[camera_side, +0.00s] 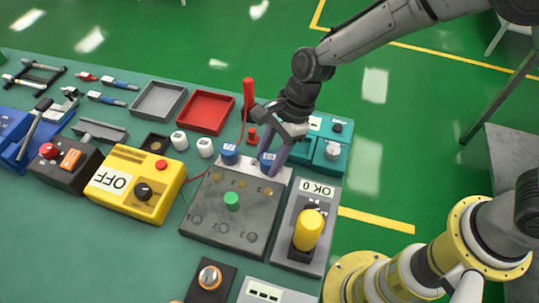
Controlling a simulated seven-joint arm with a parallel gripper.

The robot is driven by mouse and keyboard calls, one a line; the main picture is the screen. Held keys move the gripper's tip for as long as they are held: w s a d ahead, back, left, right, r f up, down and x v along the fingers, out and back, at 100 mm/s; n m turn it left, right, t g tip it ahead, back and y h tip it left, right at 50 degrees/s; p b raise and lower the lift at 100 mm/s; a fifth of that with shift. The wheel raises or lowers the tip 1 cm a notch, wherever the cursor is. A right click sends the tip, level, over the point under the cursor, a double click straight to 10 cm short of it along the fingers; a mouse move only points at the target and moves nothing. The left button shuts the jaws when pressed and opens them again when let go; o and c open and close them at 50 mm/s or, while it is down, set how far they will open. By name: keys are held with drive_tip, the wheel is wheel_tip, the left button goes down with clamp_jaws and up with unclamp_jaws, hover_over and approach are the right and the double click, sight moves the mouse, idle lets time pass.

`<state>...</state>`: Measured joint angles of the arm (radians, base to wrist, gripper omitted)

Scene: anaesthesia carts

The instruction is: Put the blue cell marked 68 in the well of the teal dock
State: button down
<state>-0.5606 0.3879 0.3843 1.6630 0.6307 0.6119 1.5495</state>
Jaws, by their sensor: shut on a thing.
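My gripper (274,158) points down at the back edge of a grey panel and is shut on a blue cell (267,160). Its mark is too small to read. A second blue cell (229,153) stands a little to the left, apart from my gripper; its mark is not readable either. The teal dock (338,166) is just to the right, behind my gripper and partly hidden by it. A round light fitting and a dark knob show on its top. I cannot make out its well clearly.
The grey panel (210,222) has a green button. Right of it is a grey box with a yellow handle (308,229). Two white cells (179,140) (205,147), a red tray (206,112) and an upright red rod (249,94) are to the left. A yellow OFF box (135,182) stands further left.

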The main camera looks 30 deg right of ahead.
drive_tip(key=shift+f, duration=0.1)
drive_tip(key=shift+c, duration=1.8)
unclamp_jaws()
drive_tip(key=shift+f, duration=0.1)
drive_tip(key=v, duration=1.3)
drive_tip(key=shift+w+r, duration=0.2)
drive_tip(key=shift+r, duration=0.2)
drive_tip(key=shift+d, duration=0.15)
drive_tip(key=s+d+r+n+t+h, duration=0.15)
drive_tip(key=s+d+r+n, duration=0.35)
drive_tip(key=d, duration=0.5)
drive_tip(key=s+d+r+n+t+h, duration=0.1)
drive_tip(key=s+d+r+n+t, duration=0.25)
drive_tip(key=s+d+n, duration=0.45)
drive_tip(key=s+d+f+n+t+h, duration=0.1)
drive_tip(key=s+d+n+h, duration=0.1)
drive_tip(key=s+d, duration=0.4)
drive_tip(key=shift+s+d+n, duration=0.25)
drive_tip(key=shift+d+n, duration=0.5)
drive_tip(key=shift+n, duration=0.05)
drive_tip(key=shift+o, duration=0.4)
drive_tip(key=shift+s+d+f+n, duration=0.25)
drive_tip(key=shift+s+n, duration=0.05)
